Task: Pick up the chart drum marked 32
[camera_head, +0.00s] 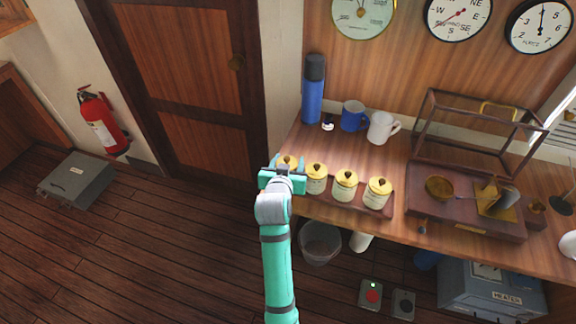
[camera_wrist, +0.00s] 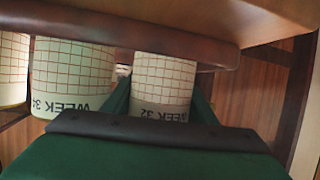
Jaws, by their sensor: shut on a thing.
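The chart drum marked 32 (camera_wrist: 162,85) is a cream cylinder with a red grid, and its label reads WEEK 32 upside down in the wrist view. My gripper (camera_head: 283,178) is shut on it, with one green finger on each side. In the head view, the brass top of this drum (camera_head: 287,160) shows at the left end of a row, and my gripper hides its body. It is in line with the others; I cannot tell whether it touches the tray. A neighbouring drum (camera_wrist: 74,75) stands close beside, its number partly hidden.
More drums (camera_head: 345,186) stand along the wooden tray (camera_head: 349,209) to the right. Behind are a blue flask (camera_head: 313,90), a blue mug (camera_head: 353,116) and a white mug (camera_head: 383,128). A glass-cased instrument (camera_head: 470,190) stands right. A bin (camera_head: 320,245) is below the desk edge.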

